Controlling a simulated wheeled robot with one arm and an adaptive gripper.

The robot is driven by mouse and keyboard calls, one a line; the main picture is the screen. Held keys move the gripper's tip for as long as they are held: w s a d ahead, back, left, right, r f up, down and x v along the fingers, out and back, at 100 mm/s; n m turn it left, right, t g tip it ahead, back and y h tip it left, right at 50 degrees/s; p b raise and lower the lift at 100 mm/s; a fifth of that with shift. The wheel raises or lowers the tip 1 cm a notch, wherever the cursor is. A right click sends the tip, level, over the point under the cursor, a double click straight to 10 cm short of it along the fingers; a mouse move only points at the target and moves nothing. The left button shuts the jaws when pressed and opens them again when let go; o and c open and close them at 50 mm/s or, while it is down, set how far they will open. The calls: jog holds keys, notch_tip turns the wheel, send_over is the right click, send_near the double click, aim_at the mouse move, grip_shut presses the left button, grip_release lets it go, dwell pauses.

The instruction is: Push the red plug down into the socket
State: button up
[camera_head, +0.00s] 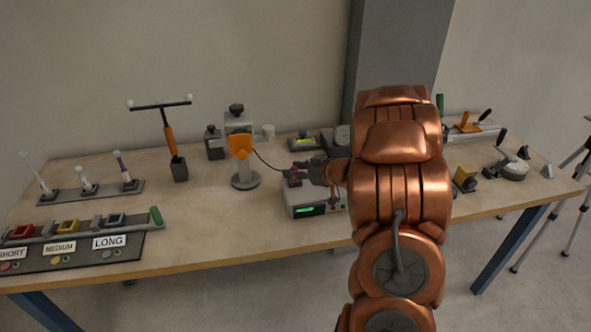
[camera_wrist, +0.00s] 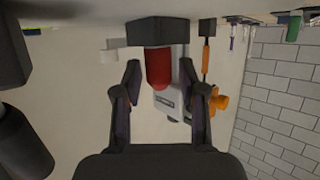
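The red plug (camera_wrist: 158,68) is in the wrist view, with one end against a dark block (camera_wrist: 156,33). I cannot tell how deep it sits in the block. My gripper (camera_wrist: 159,76) is open, with one finger on each side of the plug and a visible gap to each. In the head view my gripper (camera_head: 312,172) is low over the top of a grey box (camera_head: 307,211) with a green display. A small dark block (camera_head: 292,179) is on that box by the fingertips. My arm hides the box's right side.
An orange-headed stand (camera_head: 241,147) with a black cable is left of the box. A T-handled tool (camera_head: 168,138) stands further left. A yellow block (camera_head: 465,179) is to the right. Bare tabletop (camera_head: 215,225) lies front left.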

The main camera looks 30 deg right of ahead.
jog(key=shift+o, duration=0.7)
jog(key=shift+s+a+f, duration=0.15)
jog(key=shift+s+f, duration=0.1)
jog(key=shift+f, duration=0.3)
jog(key=shift+s+a+f, duration=0.1)
jog(key=shift+s+f, duration=0.1)
jog(key=shift+f, duration=0.35)
jog(key=shift+s+d+r+g, duration=0.1)
jog(key=shift+s+d+g, duration=0.2)
jog(key=shift+d, duration=0.1)
jog(key=v, duration=0.4)
jog(key=r+v, duration=0.1)
jog(key=v, duration=0.6)
jog(key=shift+r, duration=0.35)
jog(key=shift+w, duration=0.1)
